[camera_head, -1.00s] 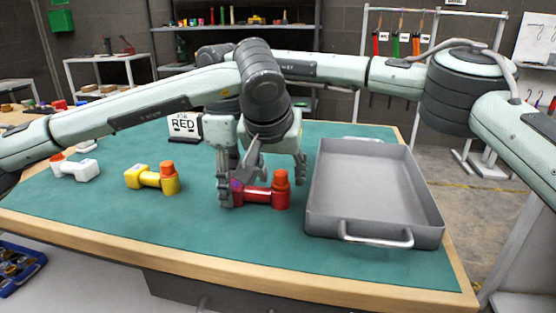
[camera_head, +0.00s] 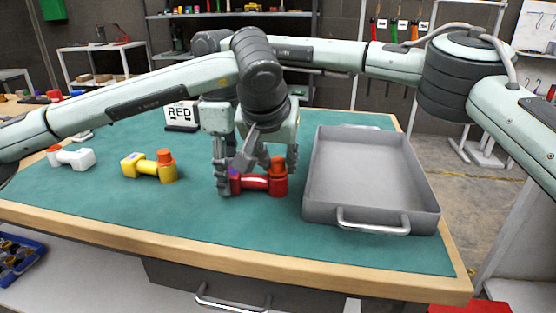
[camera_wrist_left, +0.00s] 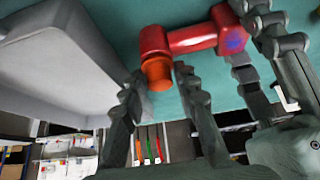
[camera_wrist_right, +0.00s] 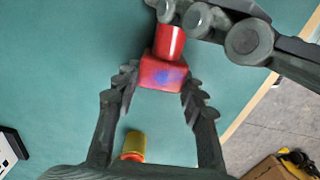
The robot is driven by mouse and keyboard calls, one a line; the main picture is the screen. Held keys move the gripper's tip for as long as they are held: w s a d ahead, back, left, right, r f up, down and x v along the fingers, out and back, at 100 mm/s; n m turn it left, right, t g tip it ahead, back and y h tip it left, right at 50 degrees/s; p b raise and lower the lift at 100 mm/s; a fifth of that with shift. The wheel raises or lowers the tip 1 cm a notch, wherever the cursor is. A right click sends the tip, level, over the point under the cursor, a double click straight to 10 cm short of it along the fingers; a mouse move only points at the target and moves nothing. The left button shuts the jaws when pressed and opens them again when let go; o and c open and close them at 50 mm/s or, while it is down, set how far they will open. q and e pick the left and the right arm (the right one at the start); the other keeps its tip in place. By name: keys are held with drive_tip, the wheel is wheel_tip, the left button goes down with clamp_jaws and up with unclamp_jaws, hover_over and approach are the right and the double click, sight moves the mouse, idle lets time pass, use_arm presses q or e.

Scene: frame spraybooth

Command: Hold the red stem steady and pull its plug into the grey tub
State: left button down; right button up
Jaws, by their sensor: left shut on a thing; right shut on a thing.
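The red stem (camera_head: 260,183) lies on the green mat, left of the grey tub (camera_head: 324,212). Its orange plug (camera_head: 278,164) stands upright at its right end; the plug also shows in the left wrist view (camera_wrist_left: 157,72). My right gripper (camera_head: 228,180) is shut on the stem's left end block, which shows between its fingers in the right wrist view (camera_wrist_right: 160,75). My left gripper (camera_head: 279,160) is shut on the plug, with its fingers on both sides. The plug still sits against the stem's end. The tub's floor looks empty.
A yellow stem (camera_head: 145,167) and a white stem (camera_head: 76,159) lie to the left on the mat. A sign reading RED (camera_head: 181,113) stands behind my grippers. The tub has a front handle (camera_head: 373,224). The bench's wooden edge (camera_head: 200,246) is in front.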

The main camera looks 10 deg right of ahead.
sight(278, 160)
use_arm(q)
drive_tip(key=shift+r, duration=0.45)
drive_tip(key=shift+r, duration=1.5)
drive_tip(key=shift+w+r, duration=0.1)
drive_tip(key=shift+r, duration=0.8)
use_arm(e)
drive_tip(key=shift+s+f, duration=0.1)
drive_tip(key=shift+f, duration=0.15)
drive_tip(key=o, duration=1.4)
drive_tip(key=shift+c, duration=0.2)
use_arm(q)
drive_tip(key=shift+w, duration=0.1)
use_arm(e)
drive_tip(key=shift+a, duration=0.1)
use_arm(q)
drive_tip(key=shift+s+f, duration=0.2)
drive_tip(key=shift+f, duration=0.1)
use_arm(e)
wheel_tip(278, 160, up, 9)
drive_tip(key=shift+r, duration=0.1)
